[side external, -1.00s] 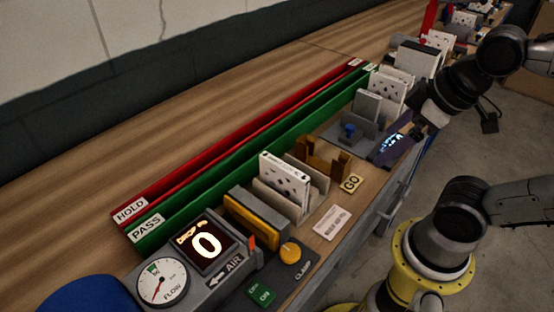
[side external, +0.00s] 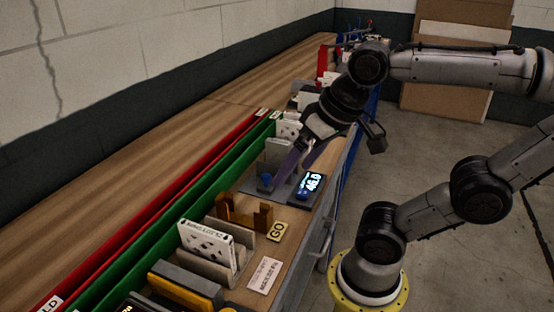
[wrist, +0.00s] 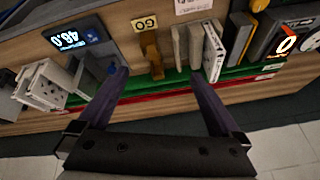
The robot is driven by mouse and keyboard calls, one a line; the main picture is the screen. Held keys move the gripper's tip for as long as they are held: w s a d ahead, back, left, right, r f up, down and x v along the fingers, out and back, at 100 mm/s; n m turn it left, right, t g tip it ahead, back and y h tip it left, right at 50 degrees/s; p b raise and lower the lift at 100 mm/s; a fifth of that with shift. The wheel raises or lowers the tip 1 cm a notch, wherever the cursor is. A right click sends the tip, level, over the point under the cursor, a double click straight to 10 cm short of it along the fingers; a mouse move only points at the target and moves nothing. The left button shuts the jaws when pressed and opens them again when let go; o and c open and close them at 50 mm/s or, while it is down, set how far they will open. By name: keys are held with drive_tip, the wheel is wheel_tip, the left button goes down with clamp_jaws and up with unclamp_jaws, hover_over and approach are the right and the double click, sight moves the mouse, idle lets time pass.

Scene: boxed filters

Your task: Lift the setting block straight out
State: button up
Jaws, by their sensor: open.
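My gripper (side external: 290,165) hangs over the measuring stand, its purple fingers spread and nothing between them. In the wrist view the gripper (wrist: 160,74) shows both fingers apart. In the wrist view the grey block (wrist: 84,76) lies just left of the left finger, not between the fingers. The finger partly hides the stand in both views. The display (side external: 309,185) beside it reads about 46.0.
A brown GO gauge (side external: 243,212) and a rack holding a white boxed filter (side external: 205,243) stand nearer the camera. More white boxes (side external: 289,128) stand beyond. Green (side external: 150,217) and red (side external: 140,198) rails run along the bench. Bare wood (side external: 120,180) lies behind them.

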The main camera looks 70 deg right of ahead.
drive_tip(key=w+d+r+m+g, duration=0.1)
drive_tip(key=w+d+r+m, duration=0.3)
drive_tip(key=w+r+m, duration=0.15)
drive_tip(key=m+g, duration=0.4)
drive_tip(key=m, duration=0.5)
hover_over(278, 151)
drive_tip(key=w+d, duration=0.1)
wheel_tip(278, 151, down, 6)
drive_tip(key=shift+s+d+f, duration=0.15)
drive_tip(key=shift+d+f, duration=0.1)
wheel_tip(278, 151, down, 8)
drive_tip(key=shift+r, duration=0.1)
drive_tip(key=shift+s+a+f, duration=0.1)
drive_tip(key=shift+a+f, duration=0.05)
drive_tip(key=shift+f, duration=1.15)
drive_tip(key=shift+a+f, duration=0.1)
drive_tip(key=shift+f, duration=1.2)
drive_tip(key=shift+r, duration=0.1)
clamp_jaws()
